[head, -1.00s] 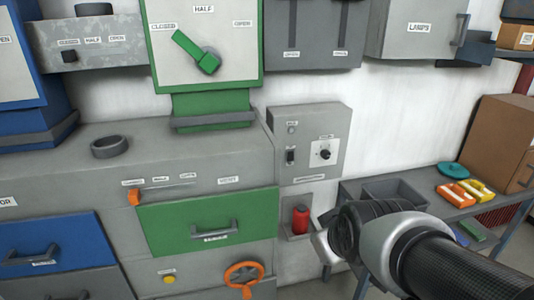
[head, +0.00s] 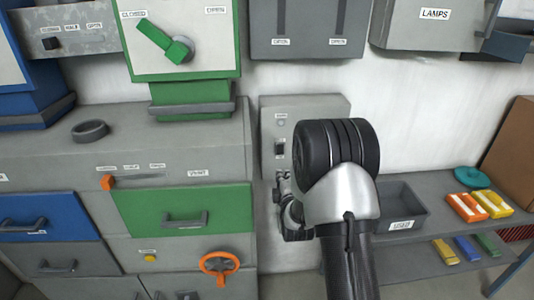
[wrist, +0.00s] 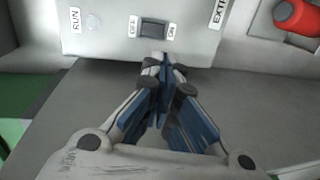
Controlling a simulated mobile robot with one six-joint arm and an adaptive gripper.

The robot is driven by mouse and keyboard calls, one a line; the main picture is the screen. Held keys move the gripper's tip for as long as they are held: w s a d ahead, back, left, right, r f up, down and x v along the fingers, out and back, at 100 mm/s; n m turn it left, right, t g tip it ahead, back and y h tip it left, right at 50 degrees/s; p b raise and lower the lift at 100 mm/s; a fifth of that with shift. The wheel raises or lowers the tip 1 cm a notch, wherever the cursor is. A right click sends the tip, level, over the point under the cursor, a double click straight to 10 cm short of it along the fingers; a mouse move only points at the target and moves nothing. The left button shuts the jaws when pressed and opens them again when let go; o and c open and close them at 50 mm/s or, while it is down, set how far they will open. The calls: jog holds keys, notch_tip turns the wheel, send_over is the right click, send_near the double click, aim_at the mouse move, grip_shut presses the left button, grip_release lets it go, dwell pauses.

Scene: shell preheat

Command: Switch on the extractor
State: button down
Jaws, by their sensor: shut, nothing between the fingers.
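The extractor panel is a grey box (head: 325,108) on the wall in the head view. Its dark rocker switch (head: 279,147) shows just left of my arm, below a pale, unlit-looking run lamp (head: 281,122). In the wrist view the rocker (wrist: 154,28) sits between OFF and ON labels, with the run lamp (wrist: 93,22) to its left. Which way the rocker is tipped I cannot tell. My gripper (wrist: 164,62) is shut and empty, its tips just below the rocker in that view; contact is unclear. In the head view my gripper (head: 288,208) is partly hidden by my wrist.
A red cylinder (wrist: 297,17) sits at the wrist view's upper right. Left of the panel stand a green drawer (head: 220,203) and an orange handwheel (head: 220,264). A shelf (head: 440,205) with a grey bin (head: 402,208) is at the right.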

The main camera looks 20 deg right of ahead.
aim_at(277, 153)
jog(key=shift+w+d+f+n, duration=0.15)
jog(key=shift+w+f+n, duration=0.1)
jog(key=shift+f+n, duration=0.2)
jog(key=x, duration=0.9)
jog(key=b+x, duration=0.1)
jog(key=x, duration=0.4)
jog(key=shift+r, duration=0.25)
jog(key=shift+w+f+t+b, duration=0.1)
jog(key=shift+f+t+b, duration=0.15)
jog(key=shift+b, duration=0.3)
